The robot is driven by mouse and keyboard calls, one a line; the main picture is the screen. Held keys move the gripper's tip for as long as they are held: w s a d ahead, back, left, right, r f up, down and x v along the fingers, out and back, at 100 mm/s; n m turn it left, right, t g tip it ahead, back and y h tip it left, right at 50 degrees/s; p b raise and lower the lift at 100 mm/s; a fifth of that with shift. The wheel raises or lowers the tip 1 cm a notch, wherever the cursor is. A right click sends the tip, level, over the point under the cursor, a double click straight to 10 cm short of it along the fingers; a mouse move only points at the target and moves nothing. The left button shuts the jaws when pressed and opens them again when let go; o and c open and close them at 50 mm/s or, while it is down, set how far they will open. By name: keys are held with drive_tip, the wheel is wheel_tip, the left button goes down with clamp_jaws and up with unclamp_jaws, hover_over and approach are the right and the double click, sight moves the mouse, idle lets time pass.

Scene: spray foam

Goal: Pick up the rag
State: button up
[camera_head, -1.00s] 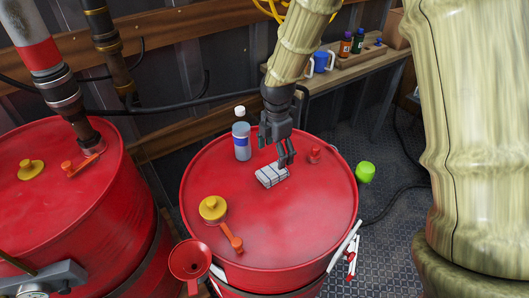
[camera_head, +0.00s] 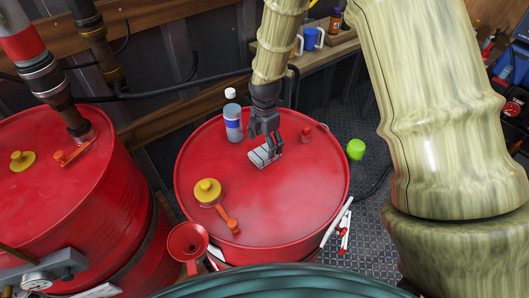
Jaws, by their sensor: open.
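The rag (camera_head: 262,157) is a small, folded, whitish-grey cloth lying on top of the red drum (camera_head: 275,205) in the middle. My gripper (camera_head: 271,149) is open and points down right at the rag. Its fingers overlap the rag's right part in the picture and hide some of it. I cannot tell whether the fingers touch it.
On the drum stand a bottle (camera_head: 233,125) behind the rag, a yellow cap with an orange handle (camera_head: 208,191) at the front left, and a small red cap (camera_head: 306,134). A red funnel (camera_head: 188,241) and white-and-red sticks (camera_head: 340,226) are at the drum's edge.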

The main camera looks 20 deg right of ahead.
sight(265, 151)
drive_tip(key=shift+s+a+f+p, duration=0.1)
drive_tip(key=shift+s+f+p, duration=0.25)
drive_tip(key=shift+s+p, duration=0.25)
drive_tip(key=f, duration=0.1)
drive_tip(key=w+f, duration=0.1)
drive_tip(key=f, duration=0.1)
drive_tip(key=shift+s+f+p, duration=0.15)
drive_tip(key=shift+s+p, duration=0.1)
drive_tip(key=shift+p, duration=0.05)
drive_tip(key=shift+w, duration=0.1)
drive_tip(key=c, duration=1)
